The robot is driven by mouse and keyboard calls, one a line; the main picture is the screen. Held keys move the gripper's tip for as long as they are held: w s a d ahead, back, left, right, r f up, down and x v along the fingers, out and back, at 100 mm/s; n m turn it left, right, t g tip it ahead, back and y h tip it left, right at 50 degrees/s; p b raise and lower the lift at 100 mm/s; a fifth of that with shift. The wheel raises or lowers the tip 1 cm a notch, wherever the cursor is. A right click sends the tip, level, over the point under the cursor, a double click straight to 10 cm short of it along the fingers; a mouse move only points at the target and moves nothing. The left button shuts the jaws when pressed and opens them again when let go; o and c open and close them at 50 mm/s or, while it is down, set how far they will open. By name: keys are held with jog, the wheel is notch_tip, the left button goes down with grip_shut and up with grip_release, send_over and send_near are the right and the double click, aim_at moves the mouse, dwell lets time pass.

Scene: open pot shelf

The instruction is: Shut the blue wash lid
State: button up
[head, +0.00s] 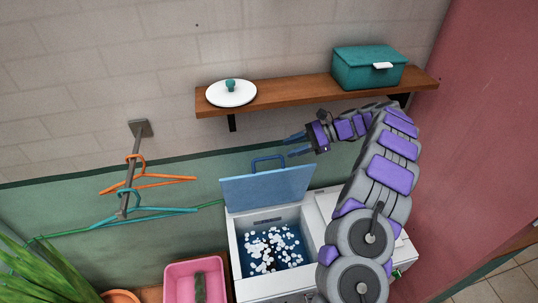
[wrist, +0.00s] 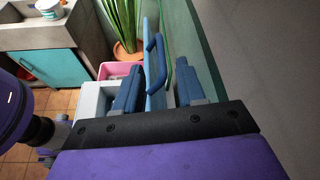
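The blue wash lid (head: 266,189) stands raised, hinged at the back of a white washer (head: 234,262). A blue loop handle (head: 268,160) sticks up from its top edge. The tub below shows blue water with white foam bits. My gripper (head: 294,145) is just above and right of the handle in the head view, fingers pointing left. In the wrist view, the lid (wrist: 155,60) is seen edge-on, and its handle (wrist: 156,62) lies ahead between the two spread blue fingers of my gripper (wrist: 159,92). The gripper is open and holds nothing.
A wooden shelf (head: 290,91) above carries a white lid (head: 231,94) and a teal box (head: 368,68). Orange and teal hangers (head: 148,184) hang on a wall rod at left. A pink basin (head: 174,284) and a plant (head: 42,274) stand left of the washer.

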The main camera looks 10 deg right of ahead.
aim_at(267, 157)
jog(key=x, duration=0.8)
jog(key=shift+a, duration=0.35)
jog(key=shift+w+a+f, duration=0.1)
jog(key=shift+a+f, duration=0.05)
jog(key=shift+a, duration=0.1)
jog(key=shift+d, duration=0.15)
jog(key=shift+a, duration=0.35)
jog(key=c, duration=0.3)
grip_shut()
